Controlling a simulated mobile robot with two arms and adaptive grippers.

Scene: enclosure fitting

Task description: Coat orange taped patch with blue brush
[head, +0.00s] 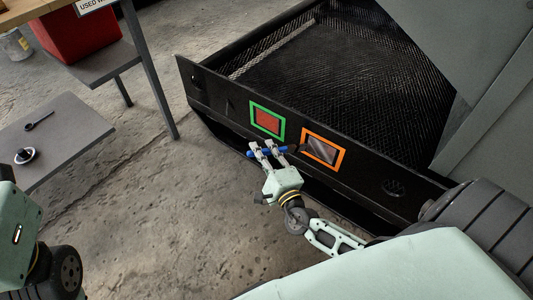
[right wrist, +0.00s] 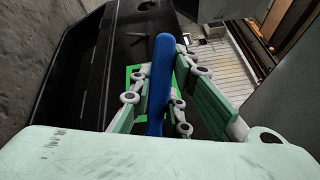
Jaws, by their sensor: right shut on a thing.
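The orange taped patch (head: 342,158) is a tape frame around a bare greyish panel on the black side wall. My right gripper (head: 269,149) is shut on the blue brush (head: 281,148), just left of the orange frame and below the green one. In the right wrist view the blue brush handle (right wrist: 162,75) stands between the fingers (right wrist: 155,95). I cannot make out the orange patch there, nor tell whether the bristles touch the wall. My left gripper is out of view.
A green taped frame (head: 253,115) with a red-brown filling sits left of the orange one. A grey low table (head: 60,150) holds a dark spoon-like tool (head: 39,121) and a small white dish (head: 27,156). A red bin (head: 80,30) stands behind. Bare concrete floor lies between.

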